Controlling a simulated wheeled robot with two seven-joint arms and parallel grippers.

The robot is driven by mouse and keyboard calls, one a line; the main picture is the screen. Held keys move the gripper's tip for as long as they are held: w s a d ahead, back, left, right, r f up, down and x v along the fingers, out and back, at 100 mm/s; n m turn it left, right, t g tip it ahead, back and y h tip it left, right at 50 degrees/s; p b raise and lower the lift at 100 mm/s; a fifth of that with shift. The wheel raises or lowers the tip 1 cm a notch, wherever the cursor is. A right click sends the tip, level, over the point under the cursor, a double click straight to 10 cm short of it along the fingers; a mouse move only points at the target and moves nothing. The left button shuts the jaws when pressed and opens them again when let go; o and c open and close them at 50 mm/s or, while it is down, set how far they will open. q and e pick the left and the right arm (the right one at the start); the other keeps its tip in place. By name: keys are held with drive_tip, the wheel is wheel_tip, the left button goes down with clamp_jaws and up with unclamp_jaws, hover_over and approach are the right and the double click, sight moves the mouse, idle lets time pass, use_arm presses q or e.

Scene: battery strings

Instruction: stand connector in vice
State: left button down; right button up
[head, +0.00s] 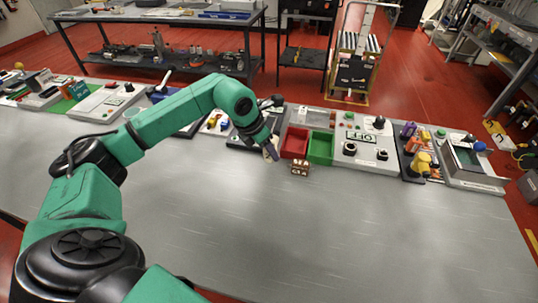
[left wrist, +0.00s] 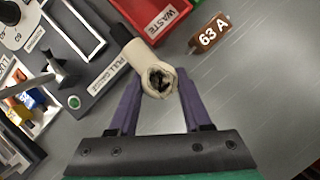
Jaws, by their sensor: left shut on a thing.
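My left gripper (head: 273,152) is shut on a cream connector (left wrist: 153,72). In the left wrist view the connector sits between the two purple fingers (left wrist: 153,98), with its dark, hollow end facing the camera. Only a small pale part of it shows in the head view. The gripper is over the work table near the dark pull gauge tray (left wrist: 95,82), left of the red bin. I cannot tell for sure which item is the vice; a dark grey fixture (left wrist: 62,72) stands on that tray. My right gripper is not in view.
A red waste bin (head: 295,142) and a green bin (head: 320,147) stand right of the gripper. A brown 63 A block (head: 300,168) lies in front of them. Panels and trays line the far edge. The grey table (head: 250,225) is clear in front.

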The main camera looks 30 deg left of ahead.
use_arm(q)
wheel_tip(320, 180, down, 3)
drive_tip(key=shift+r, duration=0.1)
drive_tip(key=shift+c, duration=1.8)
unclamp_jaws()
drive_tip(key=shift+f, duration=0.2)
